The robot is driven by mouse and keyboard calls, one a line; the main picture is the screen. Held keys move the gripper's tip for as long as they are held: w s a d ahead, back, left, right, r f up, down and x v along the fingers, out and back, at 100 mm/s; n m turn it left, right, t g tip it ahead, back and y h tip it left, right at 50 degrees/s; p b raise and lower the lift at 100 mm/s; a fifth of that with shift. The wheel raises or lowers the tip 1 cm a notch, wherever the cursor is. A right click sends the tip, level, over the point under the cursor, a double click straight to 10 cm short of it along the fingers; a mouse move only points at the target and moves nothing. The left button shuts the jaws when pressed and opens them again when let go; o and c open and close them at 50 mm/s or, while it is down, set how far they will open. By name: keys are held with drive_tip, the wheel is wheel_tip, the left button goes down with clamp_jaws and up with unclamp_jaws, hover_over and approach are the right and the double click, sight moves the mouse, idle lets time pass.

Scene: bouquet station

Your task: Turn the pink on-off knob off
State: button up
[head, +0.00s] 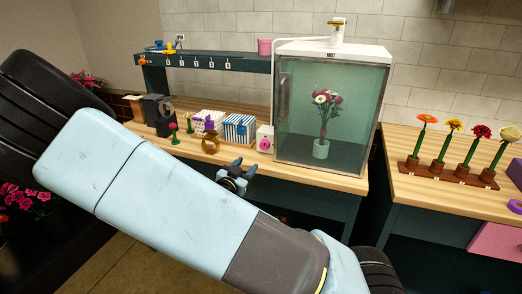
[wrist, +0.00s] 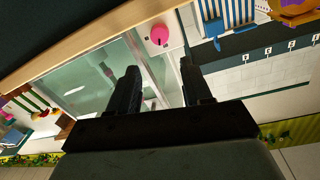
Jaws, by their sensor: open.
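The pink on-off knob (head: 265,145) is on a small white box (head: 261,132) on the wooden counter, just left of the glass cabinet. In the wrist view the round pink knob (wrist: 160,35) shows at the top, a little beyond my fingertips and roughly between them. Its pointing direction is too small to read. My gripper (head: 238,170) is in front of the counter edge, left of and lower than the knob, and apart from it. In the wrist view my gripper (wrist: 160,70) is open and empty.
The glass cabinet (head: 290,110) holds a vase of flowers (head: 321,148). Left of the knob stand a blue-striped box (head: 239,128) and a gold ring-shaped item (head: 210,144). A rack of single flowers (head: 450,174) is on the right counter. The counter front edge lies near my gripper.

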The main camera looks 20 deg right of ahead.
sight(263, 146)
drive_tip(key=x, duration=1.3)
drive_tip(key=shift+w+d, duration=0.1)
drive_tip(key=c, duration=0.8)
drive_tip(key=shift+o, duration=0.2)
drive_tip(key=shift+f+n, duration=0.1)
drive_tip(key=shift+n, duration=2.2)
drive_tip(key=o, duration=0.8)
drive_tip(key=shift+c, duration=0.2)
